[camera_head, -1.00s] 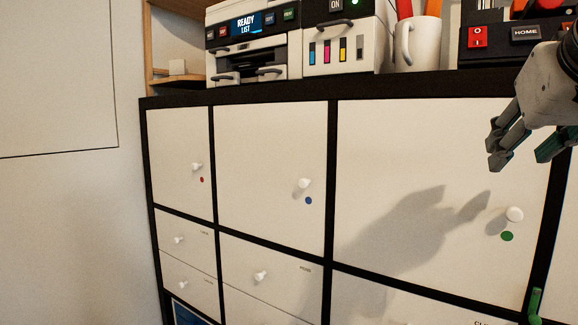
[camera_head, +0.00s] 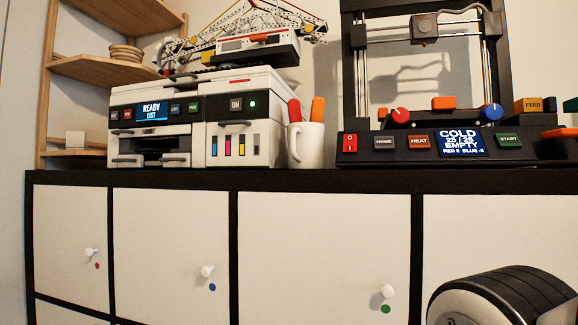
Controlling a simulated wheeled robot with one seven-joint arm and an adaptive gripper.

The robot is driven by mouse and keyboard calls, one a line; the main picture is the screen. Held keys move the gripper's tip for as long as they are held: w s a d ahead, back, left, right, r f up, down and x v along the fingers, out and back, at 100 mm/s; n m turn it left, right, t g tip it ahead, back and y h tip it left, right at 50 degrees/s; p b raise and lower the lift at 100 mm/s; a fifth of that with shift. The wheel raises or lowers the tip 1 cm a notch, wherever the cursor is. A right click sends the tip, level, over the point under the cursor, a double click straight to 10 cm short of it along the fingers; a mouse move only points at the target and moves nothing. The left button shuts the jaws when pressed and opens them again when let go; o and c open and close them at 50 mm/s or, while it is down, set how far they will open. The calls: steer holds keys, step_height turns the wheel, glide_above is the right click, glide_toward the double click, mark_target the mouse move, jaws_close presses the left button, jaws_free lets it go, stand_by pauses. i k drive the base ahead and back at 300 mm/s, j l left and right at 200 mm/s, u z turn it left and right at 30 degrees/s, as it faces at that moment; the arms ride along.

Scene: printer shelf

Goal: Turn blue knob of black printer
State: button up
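The black printer (camera_head: 375,155) stands on top of the cabinet at the right, with a tall frame and vertical rods. Its blue knob (camera_head: 491,112) sits on the right of its base, above the green START button. A red knob (camera_head: 401,115) sits to the left of it. The blue display (camera_head: 461,142) reads COLD, 25 / 25, EMPTY, RED 0, BLUE -2. A black and white rounded part of my arm shows at the lower right. My gripper is out of the picture.
A white printer (camera_head: 260,155) stands at the left of the cabinet top. The black cabinet top (camera_head: 200,178) has little bare room in front. Wooden shelves (camera_head: 110,70) are at the far left.

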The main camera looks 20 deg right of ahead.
mark_target(493, 113)
steer(key=z, duration=0.75)
